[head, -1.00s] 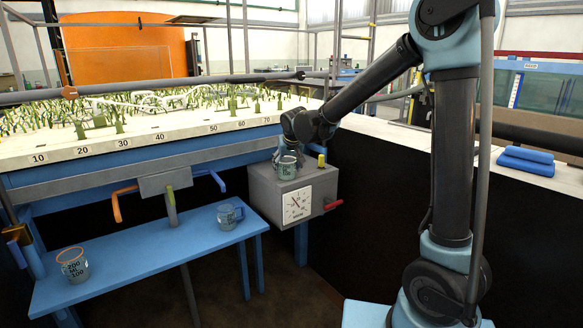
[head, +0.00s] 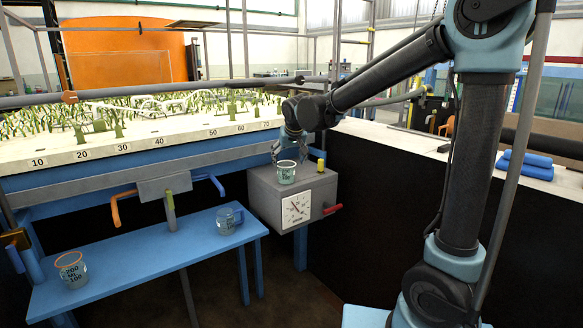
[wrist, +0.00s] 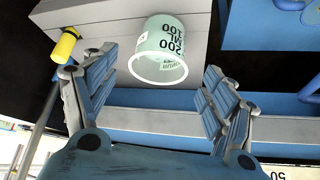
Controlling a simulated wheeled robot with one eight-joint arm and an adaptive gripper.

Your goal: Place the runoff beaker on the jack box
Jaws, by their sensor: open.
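A small pale beaker with a white rim and dark markings (head: 286,172) stands upright on top of the grey jack box (head: 262,190), which has a dial on its front. My gripper (head: 289,150) is open just above and behind the beaker. In the wrist view, the beaker (wrist: 162,52) shows between the spread fingers and beyond them, with gaps on both sides. It rests on the grey box top (wrist: 110,22) and appears apart from the fingers.
A yellow knob (head: 320,165) stands on the box near the beaker; a red handle (head: 333,209) sticks out right. The planted flume bed (head: 130,135) lies behind.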

